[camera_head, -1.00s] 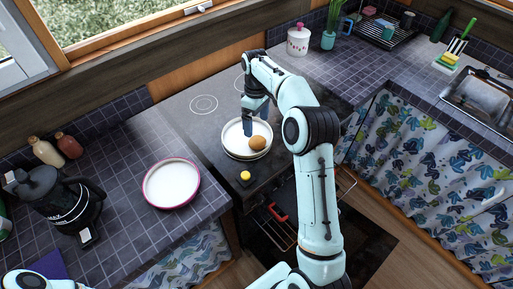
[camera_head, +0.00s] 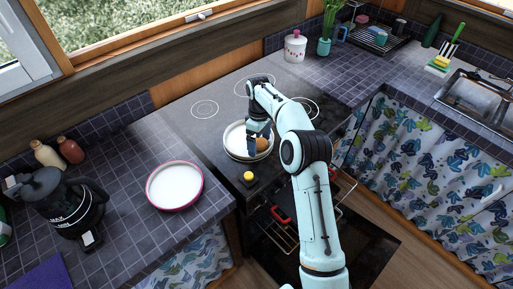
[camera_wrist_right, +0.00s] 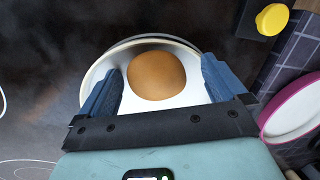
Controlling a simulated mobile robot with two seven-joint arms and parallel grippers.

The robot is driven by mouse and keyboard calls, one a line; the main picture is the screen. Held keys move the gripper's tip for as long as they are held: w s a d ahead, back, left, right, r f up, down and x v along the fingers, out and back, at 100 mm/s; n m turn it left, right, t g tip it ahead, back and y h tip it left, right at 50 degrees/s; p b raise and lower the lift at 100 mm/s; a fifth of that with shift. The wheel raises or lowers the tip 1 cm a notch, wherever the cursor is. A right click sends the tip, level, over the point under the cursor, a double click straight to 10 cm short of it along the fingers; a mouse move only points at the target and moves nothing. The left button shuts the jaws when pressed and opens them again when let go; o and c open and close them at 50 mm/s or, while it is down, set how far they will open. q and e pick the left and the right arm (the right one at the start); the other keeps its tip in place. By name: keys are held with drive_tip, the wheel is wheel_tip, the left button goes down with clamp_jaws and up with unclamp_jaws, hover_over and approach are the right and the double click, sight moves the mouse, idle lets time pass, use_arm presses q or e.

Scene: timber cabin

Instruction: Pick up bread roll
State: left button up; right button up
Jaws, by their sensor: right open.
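A round brown bread roll (camera_head: 262,144) lies in a pale round pan or dish (camera_head: 231,137) on the dark stove top. In the right wrist view the roll (camera_wrist_right: 156,76) sits on the white inside of the dish (camera_wrist_right: 97,72). My right gripper (camera_head: 257,148) is over the dish, beside the roll in the head view. In the wrist view its two blue fingers (camera_wrist_right: 160,80) are apart, one on each side of the roll, with a gap on both sides. Part of the roll is hidden behind the gripper in the head view. My left gripper is not in view.
A pink-rimmed white plate (camera_head: 174,186) lies on the tiled counter left of the stove. A yellow knob (camera_head: 248,177) is at the stove's front edge. A white canister (camera_head: 295,47) stands behind.

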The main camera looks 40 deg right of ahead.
drive_tip(key=shift+w+d, duration=0.25)
drive_tip(key=shift+w, duration=0.05)
drive_tip(key=c, duration=0.9)
drive_tip(key=shift+r, duration=0.15)
drive_tip(key=c, duration=0.3)
